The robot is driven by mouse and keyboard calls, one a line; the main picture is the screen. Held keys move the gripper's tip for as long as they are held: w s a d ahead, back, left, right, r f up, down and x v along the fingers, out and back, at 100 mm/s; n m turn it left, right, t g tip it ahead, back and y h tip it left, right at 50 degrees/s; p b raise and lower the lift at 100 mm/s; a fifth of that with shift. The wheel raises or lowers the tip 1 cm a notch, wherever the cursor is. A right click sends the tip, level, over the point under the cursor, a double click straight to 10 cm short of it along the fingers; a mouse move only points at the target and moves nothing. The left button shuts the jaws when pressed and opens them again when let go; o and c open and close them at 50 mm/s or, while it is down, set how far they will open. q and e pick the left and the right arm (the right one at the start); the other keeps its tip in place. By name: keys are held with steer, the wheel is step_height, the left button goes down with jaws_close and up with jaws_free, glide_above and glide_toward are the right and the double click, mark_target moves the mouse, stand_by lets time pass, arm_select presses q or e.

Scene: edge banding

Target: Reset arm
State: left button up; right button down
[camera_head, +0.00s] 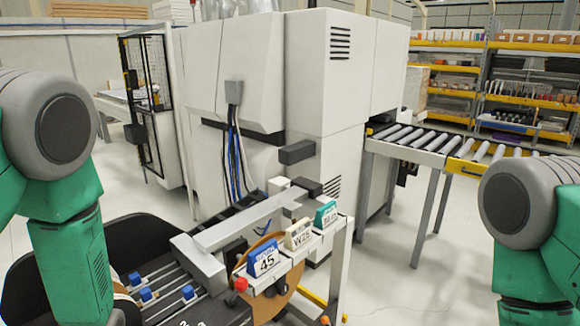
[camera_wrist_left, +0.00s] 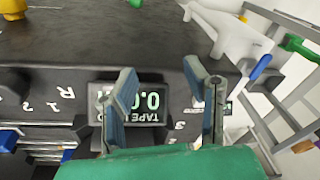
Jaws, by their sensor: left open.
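My left arm (camera_head: 65,210) comes in at the left of the head view, with its gripper below the frame. In the left wrist view my left gripper (camera_wrist_left: 165,82) is open, its two fingers apart with nothing between them. Behind the fingers is a dark control panel (camera_wrist_left: 55,85) with a lit display (camera_wrist_left: 150,103), partly covered by a finger. I cannot tell whether the fingers touch the panel. My right arm (camera_head: 540,225) shows at the right edge of the head view. Its gripper is out of view.
The large white machine (camera_head: 335,75) fills the middle. A roller conveyor (camera_head: 410,138) runs right towards shelves (camera_head: 525,85). Open floor (camera_head: 400,270) lies at lower right.

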arm_select(q)
steer(key=s+d+f+m+h, duration=0.1)
steer(key=s+d+f+m, duration=0.15)
steer(key=s+m, duration=0.55)
steer(key=s+d+f+m+h, duration=0.1)
steer(key=s+d+f+m, duration=0.15)
steer(key=s+m, duration=0.6)
step_height(320, 180, down, 10)
steer(key=n+t+b, duration=0.1)
steer(key=n+b, duration=0.1)
steer(key=b, duration=0.8)
steer(key=shift+w+d, duration=0.25)
steer(key=shift+d, duration=0.15)
steer(key=shift+w+r, duration=0.1)
stand_by(0.4)
